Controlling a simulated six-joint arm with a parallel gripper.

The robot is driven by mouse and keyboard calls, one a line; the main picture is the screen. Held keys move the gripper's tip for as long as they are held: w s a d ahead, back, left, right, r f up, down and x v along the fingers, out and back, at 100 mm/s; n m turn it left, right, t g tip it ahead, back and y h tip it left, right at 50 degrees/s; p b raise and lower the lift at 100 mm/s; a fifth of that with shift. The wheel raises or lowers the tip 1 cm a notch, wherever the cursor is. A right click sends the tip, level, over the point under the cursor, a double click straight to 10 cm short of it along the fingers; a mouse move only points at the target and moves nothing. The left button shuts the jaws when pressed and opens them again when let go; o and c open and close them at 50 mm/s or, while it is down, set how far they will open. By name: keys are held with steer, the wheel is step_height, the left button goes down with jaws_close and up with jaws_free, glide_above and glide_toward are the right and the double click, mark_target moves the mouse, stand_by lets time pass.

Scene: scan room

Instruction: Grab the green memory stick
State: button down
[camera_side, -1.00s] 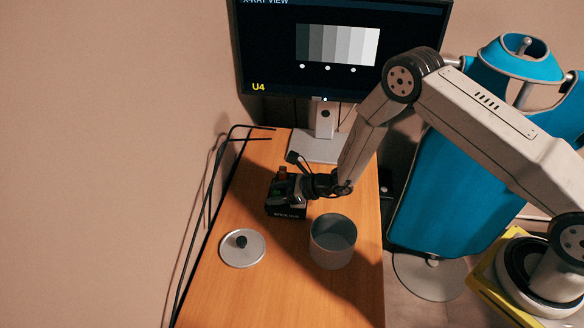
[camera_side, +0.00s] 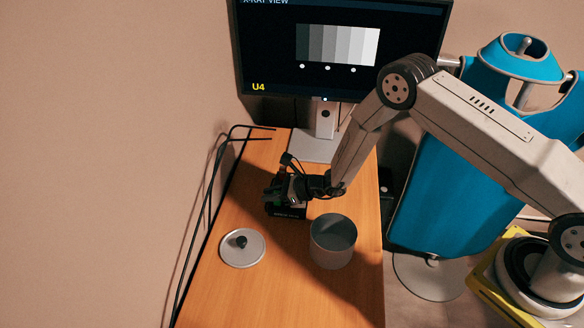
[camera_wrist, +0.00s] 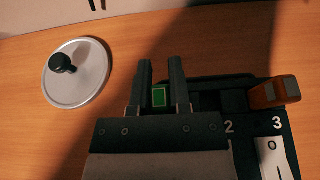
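The green memory stick (camera_wrist: 158,96) shows in the wrist view between the two fingers of my gripper (camera_wrist: 161,68). It sits at the left part of a black holder (camera_wrist: 240,84) with numbered places. My fingers are apart, one on each side of the stick, and a narrow dark gap seems to show beside it. I cannot tell whether a finger touches it. In the side view my gripper (camera_side: 277,187) is low over the black holder (camera_side: 287,212) and hides most of its top.
An orange-brown stick (camera_wrist: 275,93) stands in the holder near the number 3. A grey lid with a black knob (camera_side: 242,248) and an open grey pot (camera_side: 333,242) stand in front on the wooden table (camera_side: 290,285). A monitor (camera_side: 340,60) stands behind.

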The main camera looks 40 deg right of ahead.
steer(key=shift+r, duration=0.1)
stand_by(0.3)
steer(key=shift+r, duration=0.95)
steer(key=s+d+r, duration=0.3)
steer(key=s+r, duration=0.8)
steer(key=s, duration=0.2)
steer(key=shift+s, duration=0.35)
steer(key=shift+d, duration=0.1)
